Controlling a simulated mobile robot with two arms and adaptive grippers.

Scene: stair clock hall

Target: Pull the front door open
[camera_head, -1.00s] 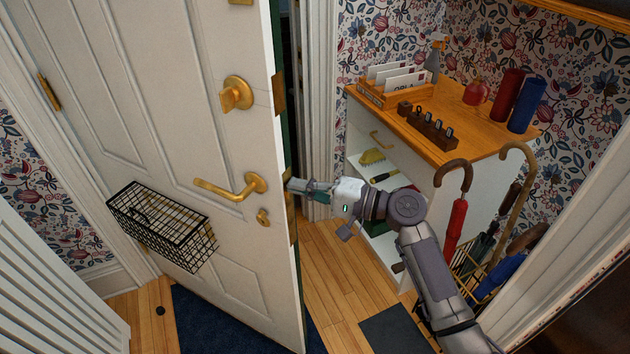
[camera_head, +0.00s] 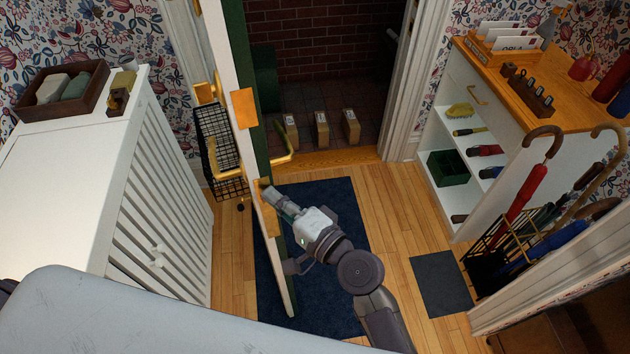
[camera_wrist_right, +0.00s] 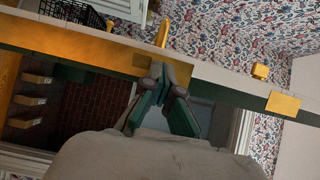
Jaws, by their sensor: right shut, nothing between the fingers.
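The front door (camera_head: 252,150) stands wide open, seen almost edge-on in the head view, with a white inner face and a green outer face. A brass lever (camera_head: 222,168) is on its inner side, and a brass handle (camera_head: 285,152) shows on the green side. My right gripper (camera_head: 270,192) is at the door's free edge, by a brass plate, on the green side. In the right wrist view its fingers (camera_wrist_right: 160,72) are shut and empty, with tips at the door edge (camera_wrist_right: 225,80); whether they touch it I cannot tell. My left gripper is not in view.
The doorway opens onto brick and several small parcels (camera_head: 322,130). A white slatted cabinet (camera_head: 160,225) stands left, near the door's inner side. A shelf unit (camera_head: 470,100) and umbrella stand (camera_head: 485,265) are right. A blue mat (camera_head: 335,215) lies under the door.

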